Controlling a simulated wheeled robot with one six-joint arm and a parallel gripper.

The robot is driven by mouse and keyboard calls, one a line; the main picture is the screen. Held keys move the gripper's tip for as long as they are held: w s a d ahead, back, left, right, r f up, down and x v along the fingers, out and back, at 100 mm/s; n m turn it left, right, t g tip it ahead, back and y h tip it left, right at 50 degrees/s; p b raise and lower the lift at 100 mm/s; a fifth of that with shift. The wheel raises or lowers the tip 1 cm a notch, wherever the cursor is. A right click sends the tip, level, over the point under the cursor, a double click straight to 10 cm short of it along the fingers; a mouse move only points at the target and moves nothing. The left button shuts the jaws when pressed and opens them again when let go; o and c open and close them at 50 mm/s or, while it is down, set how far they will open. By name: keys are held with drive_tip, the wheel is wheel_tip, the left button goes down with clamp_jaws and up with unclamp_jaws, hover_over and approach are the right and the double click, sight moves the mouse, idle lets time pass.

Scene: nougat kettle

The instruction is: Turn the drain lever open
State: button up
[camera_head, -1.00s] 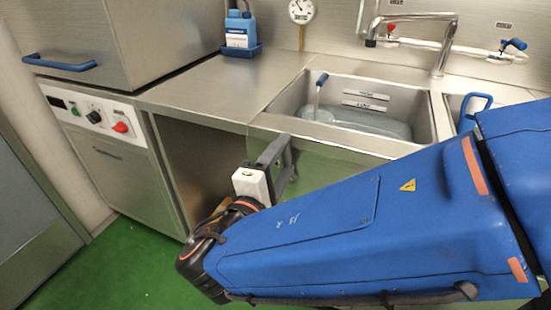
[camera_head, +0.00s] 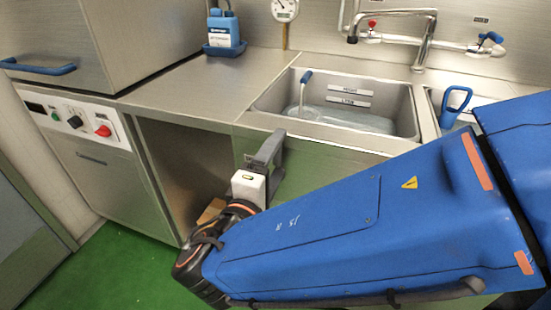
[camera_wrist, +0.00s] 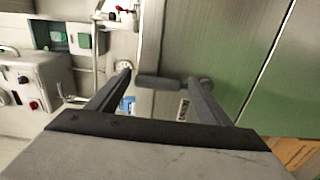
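In the wrist view a dark grey lever grip (camera_wrist: 158,82) lies crosswise between the fingertips of my gripper (camera_wrist: 160,77), with a small round pivot at its right end. A sideways label (camera_wrist: 183,109) is beside it on the steel panel; its print is too small to read surely. The gripper is open, one finger on each side; I cannot tell whether either touches the lever. In the head view my gripper (camera_head: 266,152) is at the front panel below the sink edge, and the lever is hidden there.
The sink (camera_head: 340,128) holds liquid, with a blue-tipped handle (camera_head: 306,77) standing in it. A blue bottle (camera_head: 225,31) stands on the counter (camera_head: 180,85). A control panel (camera_head: 75,118) is at left. An open bay (camera_head: 185,165) lies left of my gripper. Green floor is clear.

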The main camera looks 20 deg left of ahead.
drive_tip(key=shift+s, duration=0.1)
drive_tip(key=s+a, duration=0.1)
drive_tip(key=s, duration=1.6)
drive_tip(key=shift+a, duration=0.2)
